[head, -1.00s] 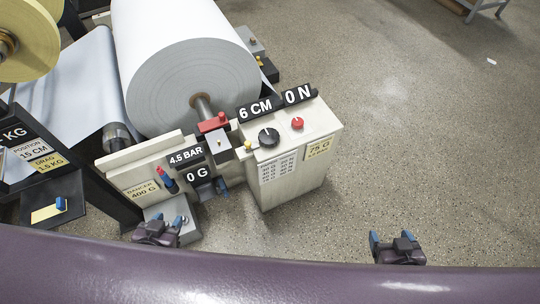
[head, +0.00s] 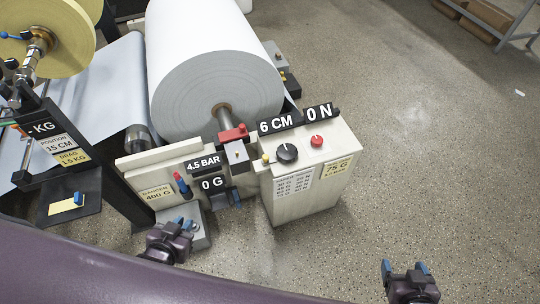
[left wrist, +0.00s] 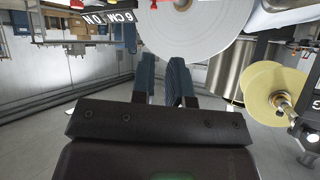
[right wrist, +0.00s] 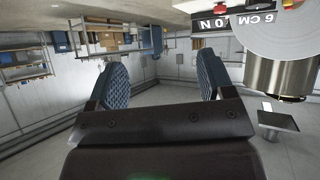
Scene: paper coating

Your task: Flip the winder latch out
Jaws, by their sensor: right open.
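A red block-like part (head: 233,134), which looks like the winder latch, sits over the shaft end of the big white paper roll (head: 215,80) in the head view. A pale grey plate (head: 237,153) is just below it. My left gripper (head: 183,222) is below and left of this part, near the machine's low front, well apart from it. In the left wrist view its fingers (left wrist: 162,80) stand close together with a narrow empty gap. My right gripper (head: 404,268) is at the lower right over bare floor, open wide and empty; its fingers also show in the right wrist view (right wrist: 162,82).
A cream control box (head: 305,190) with a black knob (head: 287,152) and red knob (head: 316,141) stands right of the latch. A yellow roll (head: 50,35) and a dark tray (head: 72,207) are at left.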

